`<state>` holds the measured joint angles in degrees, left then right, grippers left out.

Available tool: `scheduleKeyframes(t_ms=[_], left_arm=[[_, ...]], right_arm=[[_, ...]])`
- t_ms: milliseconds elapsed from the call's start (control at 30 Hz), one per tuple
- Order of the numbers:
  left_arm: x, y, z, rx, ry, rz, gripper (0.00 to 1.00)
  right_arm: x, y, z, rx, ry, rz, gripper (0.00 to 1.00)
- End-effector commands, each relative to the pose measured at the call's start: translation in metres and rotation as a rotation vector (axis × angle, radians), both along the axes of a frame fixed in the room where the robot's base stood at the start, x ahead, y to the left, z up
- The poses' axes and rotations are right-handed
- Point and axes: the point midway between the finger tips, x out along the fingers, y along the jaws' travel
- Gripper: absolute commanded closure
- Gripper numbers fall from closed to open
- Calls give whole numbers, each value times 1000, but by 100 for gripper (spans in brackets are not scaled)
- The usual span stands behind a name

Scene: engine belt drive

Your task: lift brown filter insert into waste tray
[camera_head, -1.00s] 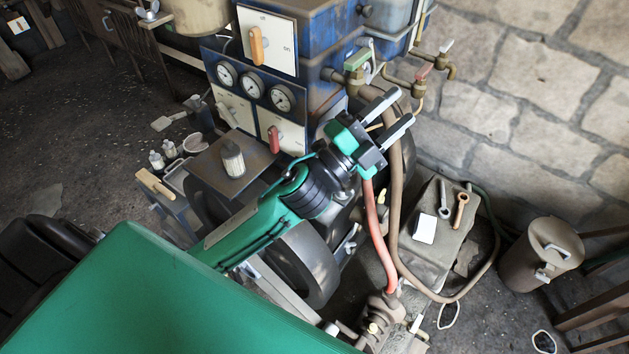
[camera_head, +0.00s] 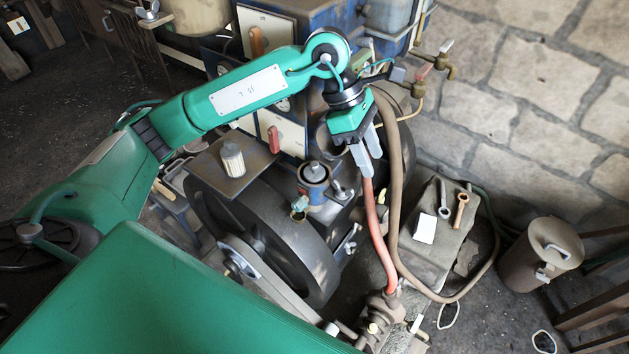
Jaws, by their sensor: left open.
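A brown round insert (camera_head: 314,170) shows in the open top of a blue cup-shaped housing (camera_head: 316,187) on the engine, near the middle of the view. My left gripper (camera_head: 366,165) is open, its fingers pointing down, to the right of the housing and apart from it. My right gripper is not in view.
A pale ribbed filter (camera_head: 232,160) stands on a dark plate (camera_head: 206,166). A red hose (camera_head: 377,240) and a brown hose (camera_head: 397,190) rise near my gripper. A grey block (camera_head: 441,250) with wrenches stands right. A lidded can (camera_head: 541,255) is at far right.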

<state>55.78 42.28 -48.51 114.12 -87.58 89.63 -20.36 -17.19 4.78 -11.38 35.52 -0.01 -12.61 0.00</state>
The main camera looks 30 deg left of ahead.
Motion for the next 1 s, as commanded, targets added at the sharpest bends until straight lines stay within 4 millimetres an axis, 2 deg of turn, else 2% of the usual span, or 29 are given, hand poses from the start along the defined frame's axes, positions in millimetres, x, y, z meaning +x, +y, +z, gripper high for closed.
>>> scheduleKeyframes(t_ms=[33,100,200,333,467,800,1000], left_arm=[[10,23,3,104,-28,6,55],[20,53,7,236,-53,16,55],[29,87,15,384,-70,33,55],[33,115,24,500,-75,52,55],[35,125,21,542,-73,61,55],[34,125,-38,543,-71,59,55],[34,125,-57,541,-73,60,55]], right_arm=[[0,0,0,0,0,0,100],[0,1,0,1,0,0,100],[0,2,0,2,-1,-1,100],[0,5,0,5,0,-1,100],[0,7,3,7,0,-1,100],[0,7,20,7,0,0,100],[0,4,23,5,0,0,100]])
